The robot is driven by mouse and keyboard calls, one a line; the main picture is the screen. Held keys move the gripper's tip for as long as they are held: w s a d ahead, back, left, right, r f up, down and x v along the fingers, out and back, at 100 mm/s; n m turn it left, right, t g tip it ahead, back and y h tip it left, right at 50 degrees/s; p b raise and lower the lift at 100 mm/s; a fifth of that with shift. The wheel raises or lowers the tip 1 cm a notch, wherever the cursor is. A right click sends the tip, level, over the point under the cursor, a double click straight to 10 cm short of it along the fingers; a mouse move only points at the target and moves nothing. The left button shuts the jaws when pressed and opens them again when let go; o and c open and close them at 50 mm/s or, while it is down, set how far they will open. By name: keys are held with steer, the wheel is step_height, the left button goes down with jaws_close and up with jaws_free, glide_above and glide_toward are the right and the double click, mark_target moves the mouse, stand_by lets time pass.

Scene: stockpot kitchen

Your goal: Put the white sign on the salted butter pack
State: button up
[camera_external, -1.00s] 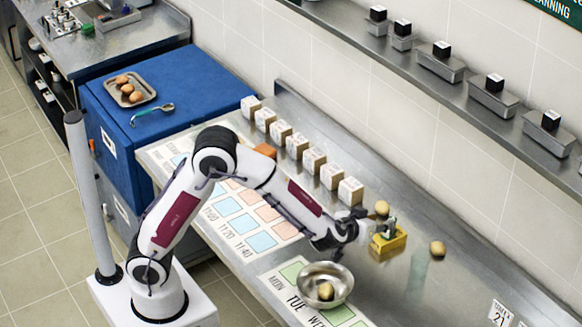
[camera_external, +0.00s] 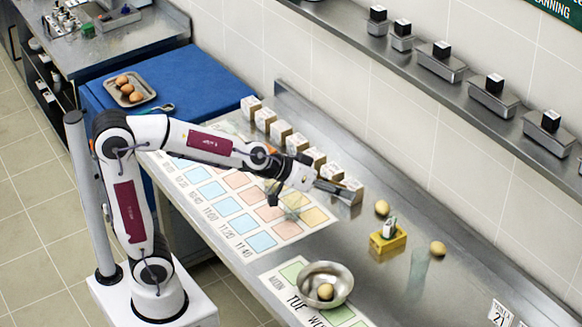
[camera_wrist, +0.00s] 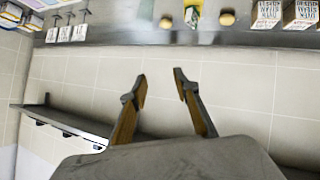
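A white sign with dark print (camera_external: 500,313) is at the lower right edge of the steel counter; several white cards on dark stands show at the upper left of the wrist view (camera_wrist: 65,33). A yellow pack (camera_external: 388,240) with a small green-and-white item on top sits mid-counter and shows partly at the top of the wrist view (camera_wrist: 194,14). No label reading salted butter is legible. My gripper (camera_external: 340,190) is raised near the end of the carton row, left of the yellow pack. In the wrist view its fingers (camera_wrist: 161,73) are apart with nothing between them.
Several small white-and-brown cartons (camera_external: 282,132) line the wall side. Potato-like items (camera_external: 382,208) (camera_external: 438,248) lie near the yellow pack. A steel bowl (camera_external: 326,270) stands at the front. A wall shelf (camera_external: 455,88) holds several small containers.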

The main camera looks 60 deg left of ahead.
steer(key=s+a+f+g+y, duration=0.2)
steer(key=s+a, duration=0.6)
steer(key=s, duration=0.4)
steer(key=s+a+f+g+y, duration=0.2)
steer(key=s+a+f+g, duration=0.1)
steer(key=s+a, duration=0.6)
steer(key=s+f, duration=0.1)
steer(key=s, duration=0.3)
steer(key=shift+f, duration=0.15)
